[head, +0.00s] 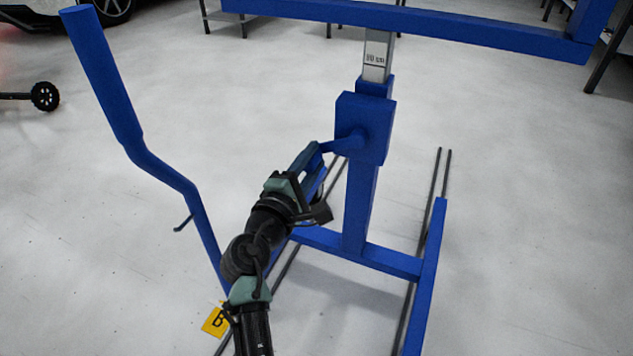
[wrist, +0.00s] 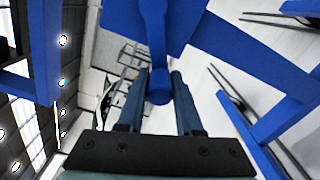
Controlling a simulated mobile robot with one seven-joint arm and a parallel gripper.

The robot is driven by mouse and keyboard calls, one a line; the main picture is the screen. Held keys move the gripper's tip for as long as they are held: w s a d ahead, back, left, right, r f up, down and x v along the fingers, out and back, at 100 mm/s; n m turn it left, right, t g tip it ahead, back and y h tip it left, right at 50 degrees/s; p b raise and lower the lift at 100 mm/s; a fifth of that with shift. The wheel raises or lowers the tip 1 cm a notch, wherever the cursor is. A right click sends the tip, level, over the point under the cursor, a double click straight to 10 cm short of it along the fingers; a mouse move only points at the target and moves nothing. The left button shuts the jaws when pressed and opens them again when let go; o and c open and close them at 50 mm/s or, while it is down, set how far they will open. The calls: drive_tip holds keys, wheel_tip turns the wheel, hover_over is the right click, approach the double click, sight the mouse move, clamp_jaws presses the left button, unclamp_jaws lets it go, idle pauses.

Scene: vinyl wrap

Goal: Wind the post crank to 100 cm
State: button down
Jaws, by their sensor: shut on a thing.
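The blue post (head: 361,195) stands upright on a blue base frame. A blue gearbox housing (head: 366,125) sits on it, with the crank (head: 345,143) coming out of its left side. A silver inner column (head: 378,55) rises above it and carries a scale mark that seems to read 90 cm. My gripper (head: 318,155) reaches the outer end of the crank from the lower left. In the wrist view, the crank arm (wrist: 154,35) comes down from the top, and its rounded end lies between my two fingers (wrist: 160,85). The handle's grip is partly hidden by the fingers.
A bent blue bar (head: 160,165) stands to the left of my arm. A blue crossbeam (head: 420,25) spans the top. A yellow tag (head: 216,321) marked B lies low on the left. Dark rails (head: 435,190) run along the floor. Open floor (head: 540,230) lies to the right.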

sight(316, 158)
drive_tip(key=r+m, duration=0.1)
drive_tip(key=m, duration=0.1)
drive_tip(key=a+r+m, duration=0.1)
drive_tip(key=r, duration=0.1)
drive_tip(key=shift+w+a+m, duration=0.15)
drive_tip(key=shift+m, duration=0.25)
wheel_tip(316, 158, up, 3)
drive_tip(key=m, duration=0.3)
drive_tip(key=shift+f+m, duration=0.2)
drive_tip(key=shift+m, duration=0.1)
drive_tip(key=r+m, duration=0.1)
drive_tip(key=d+r+m, duration=0.1)
drive_tip(key=m, duration=0.1)
drive_tip(key=shift+r+m, duration=0.25)
drive_tip(key=shift+m, duration=0.05)
drive_tip(key=m, duration=0.1)
drive_tip(key=d+r+m, duration=0.1)
drive_tip(key=shift+s+r+m, duration=0.2)
drive_tip(key=shift+s+m, duration=0.1)
drive_tip(key=shift+m, duration=0.1)
drive_tip(key=shift+s+d+r+m+b, duration=0.25)
drive_tip(key=shift+s+d+m, duration=0.2)
drive_tip(key=shift+d+m, duration=1.45)
drive_tip(key=shift+s+d+r+m+b, duration=0.2)
drive_tip(key=shift+s+d+m, duration=0.55)
drive_tip(key=shift+m, duration=1.95)
drive_tip(key=shift+s+d+r+m+b, duration=0.15)
drive_tip(key=shift+d+r+m, duration=0.15)
drive_tip(key=shift+d+m, duration=1.7)
